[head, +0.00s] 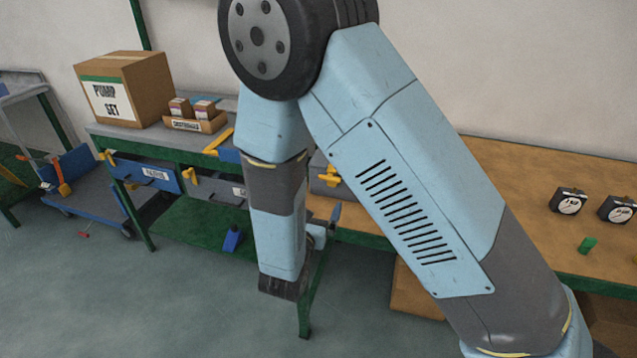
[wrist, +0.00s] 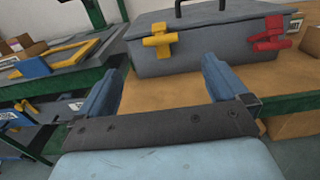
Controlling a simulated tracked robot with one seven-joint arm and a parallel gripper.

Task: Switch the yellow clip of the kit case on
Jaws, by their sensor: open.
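The kit case (wrist: 205,52) is a grey box with a dark top handle, standing on the wooden bench in the wrist view. Its yellow clip (wrist: 160,40) is on the left of its front face. A red clip (wrist: 268,38) is on the right. My gripper (wrist: 158,72) is open and empty, its two blue fingers apart, in front of and below the yellow clip, not touching it. In the head view, my arm hides most of the case; a grey part of it (head: 345,188) and the yellow clip (head: 328,175) show between my arm links.
A wooden bench (head: 540,190) holds two gauges (head: 568,201) and a green piece (head: 587,245). A green-framed table at left carries a PUMP SET box (head: 125,88) and a small carton tray (head: 195,122). Blue and grey drawers (head: 145,174) with yellow handles hang below.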

